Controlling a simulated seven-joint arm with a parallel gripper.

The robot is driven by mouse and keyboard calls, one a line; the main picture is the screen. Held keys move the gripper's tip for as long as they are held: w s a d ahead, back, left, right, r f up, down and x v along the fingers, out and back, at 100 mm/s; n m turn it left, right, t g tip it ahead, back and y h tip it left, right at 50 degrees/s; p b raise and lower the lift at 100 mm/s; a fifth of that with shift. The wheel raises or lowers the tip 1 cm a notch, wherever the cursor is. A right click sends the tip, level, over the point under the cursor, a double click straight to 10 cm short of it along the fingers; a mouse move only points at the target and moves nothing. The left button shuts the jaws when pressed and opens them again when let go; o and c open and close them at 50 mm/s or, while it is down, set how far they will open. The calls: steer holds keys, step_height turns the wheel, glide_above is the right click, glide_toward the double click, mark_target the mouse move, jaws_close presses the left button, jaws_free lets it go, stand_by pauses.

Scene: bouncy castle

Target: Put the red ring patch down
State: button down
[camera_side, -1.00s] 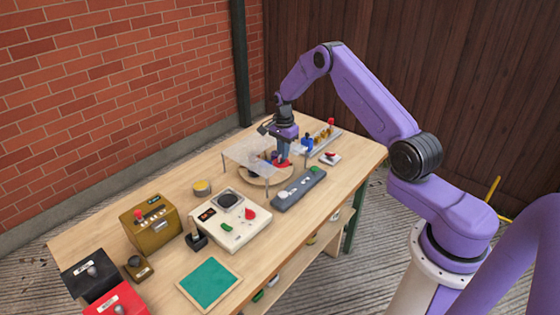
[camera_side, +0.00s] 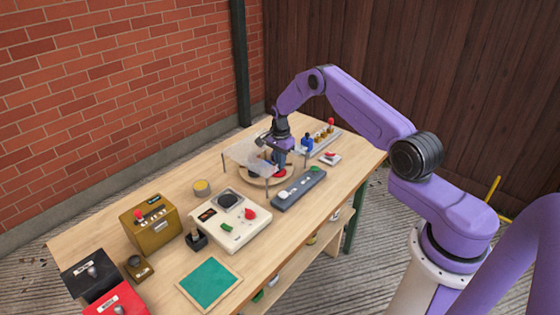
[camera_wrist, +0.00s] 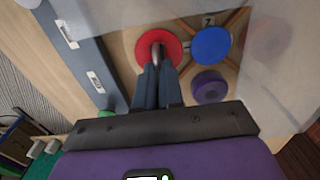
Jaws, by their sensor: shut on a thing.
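The red ring patch (camera_wrist: 147,47) is a flat red disc with a grey raised middle in the wrist view. My gripper (camera_wrist: 157,66) is shut on that middle part. The patch is over a round wooden tray with dividers (camera_wrist: 188,68); I cannot tell whether it touches the tray floor. A blue disc (camera_wrist: 211,46) and a purple disc (camera_wrist: 209,87) lie beside it. In the side view my gripper (camera_side: 281,165) reaches down at the wooden tray, with the red patch (camera_side: 280,172) small beneath it.
A clear raised sheet on thin legs (camera_side: 245,155) covers part of the tray. A grey bar with knobs (camera_side: 299,188) lies close in front. Bare tabletop shows at the right.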

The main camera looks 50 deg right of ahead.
steer(key=shift+f, duration=0.15)
steer(key=c, duration=1.3)
jaws_free()
steer(key=shift+o, duration=0.2)
